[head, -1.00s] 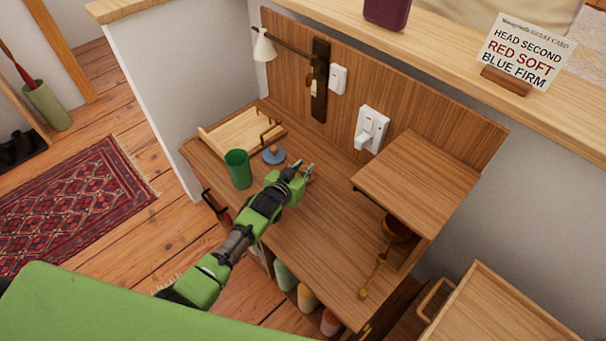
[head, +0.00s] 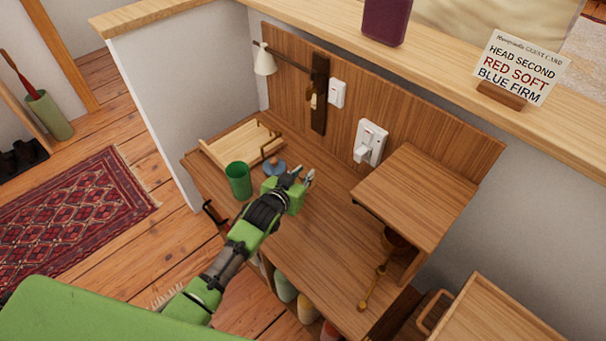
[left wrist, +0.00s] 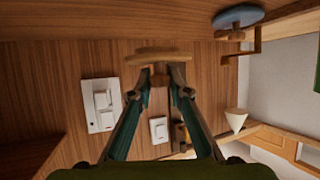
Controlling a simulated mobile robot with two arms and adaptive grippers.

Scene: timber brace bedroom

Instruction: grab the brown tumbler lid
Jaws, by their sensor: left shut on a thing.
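The brown tumbler lid (left wrist: 150,57) shows edge-on in the left wrist view, a flat light-brown disc just beyond my left fingertips. My left gripper (left wrist: 160,80) is shut on it, apparently by its small knob. In the head view my left gripper (head: 303,179) is over the wooden desk top, right of a blue lid; the brown lid cannot be made out there. The blue lid (head: 274,168) has a brown knob and also shows in the left wrist view (left wrist: 238,15). A green tumbler (head: 238,181) stands upright left of it. My right gripper is not in view.
A wooden tray (head: 240,145) lies at the desk's far left. A raised wooden shelf box (head: 415,195) stands at the right, with a brass-coloured spoon-like thing (head: 373,288) near it. A lamp (head: 264,60) and switches (head: 370,142) are on the back panel. The desk's middle is clear.

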